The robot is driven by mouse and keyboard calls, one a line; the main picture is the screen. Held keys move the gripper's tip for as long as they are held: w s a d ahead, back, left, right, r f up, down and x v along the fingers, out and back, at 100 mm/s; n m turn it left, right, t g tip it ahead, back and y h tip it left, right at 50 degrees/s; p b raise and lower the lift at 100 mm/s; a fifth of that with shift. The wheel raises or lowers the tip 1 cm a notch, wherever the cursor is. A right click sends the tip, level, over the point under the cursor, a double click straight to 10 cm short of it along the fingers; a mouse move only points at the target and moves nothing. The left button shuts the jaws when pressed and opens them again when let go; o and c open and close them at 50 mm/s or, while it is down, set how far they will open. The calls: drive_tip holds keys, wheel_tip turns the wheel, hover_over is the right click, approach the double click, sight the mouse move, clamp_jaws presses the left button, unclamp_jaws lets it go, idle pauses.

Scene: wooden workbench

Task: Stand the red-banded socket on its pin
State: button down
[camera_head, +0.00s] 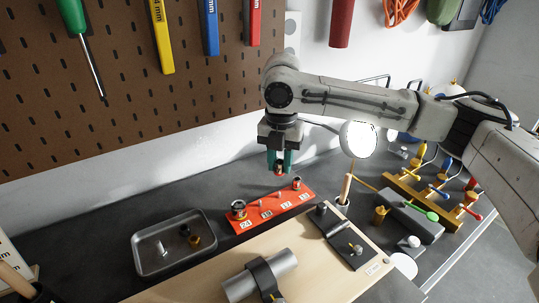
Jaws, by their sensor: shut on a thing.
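My gripper (279,166) hangs above the far right part of the red socket rail (272,214), with its green fingers pointing down. It is shut on a small socket (280,172) with a red band, whose lower end shows between and below the fingertips, apart from the rail. The rail carries numbered white labels. A large socket (238,209) stands at its left end and a smaller one (296,183) near its right end. Between them, small posts that look like bare pins (263,204) show. Which pin matches the red band is too small to tell.
A grey metal tray (144,263) left of the rail holds a few small parts. A wooden board (325,282) with a clamped metal cylinder (262,275) lies in front. A dark block with tools (347,236) and a rack of coloured handles (418,197) stand right. The pegboard (110,120) rises behind.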

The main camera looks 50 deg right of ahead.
drive_tip(key=shift+f+b, duration=2.25)
drive_tip(key=shift+f, duration=0.15)
drive_tip(key=shift+f, duration=0.1)
drive_tip(key=shift+f+b, duration=0.3)
drive_tip(key=shift+f, duration=0.45)
drive_tip(key=shift+f, duration=0.1)
drive_tip(key=shift+f, duration=0.55)
drive_tip(key=shift+f, duration=0.25)
drive_tip(key=c, duration=0.8)
unclamp_jaws()
